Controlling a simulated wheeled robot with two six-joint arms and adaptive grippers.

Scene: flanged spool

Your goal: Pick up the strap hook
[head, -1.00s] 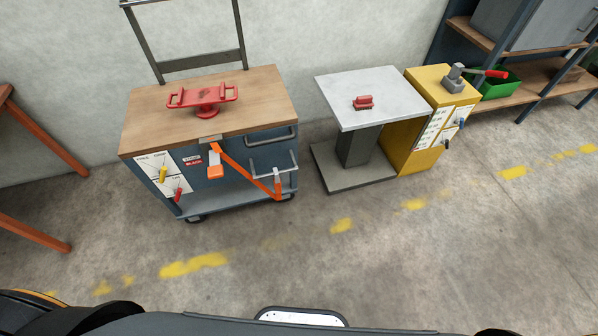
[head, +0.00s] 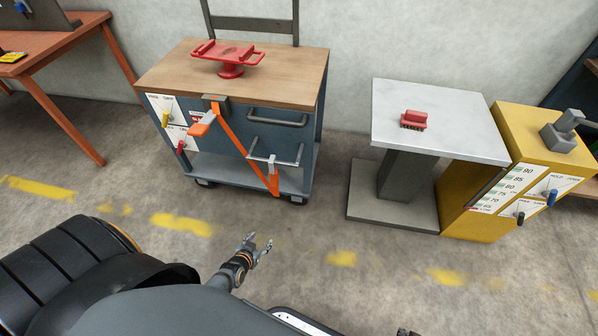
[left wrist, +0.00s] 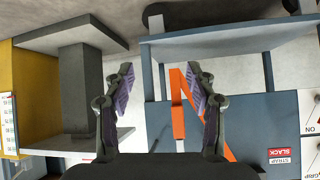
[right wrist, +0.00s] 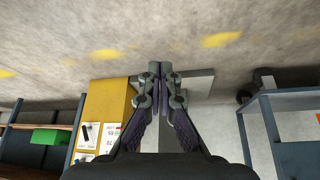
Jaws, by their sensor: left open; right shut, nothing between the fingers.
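The strap hook (head: 272,164) is a small pale grey piece at the lower rail on the cart's front, by the lower end of the orange strap (head: 242,150). My left gripper (head: 262,250) is open and empty, in front of and below the cart in the head view. My right gripper (right wrist: 160,70) is shut and empty, seen in the right wrist view above the pedestal's base.
A grey pedestal table (head: 450,120) with a red brush and a yellow cabinet (head: 470,220) stand right. The floor before the cart is clear.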

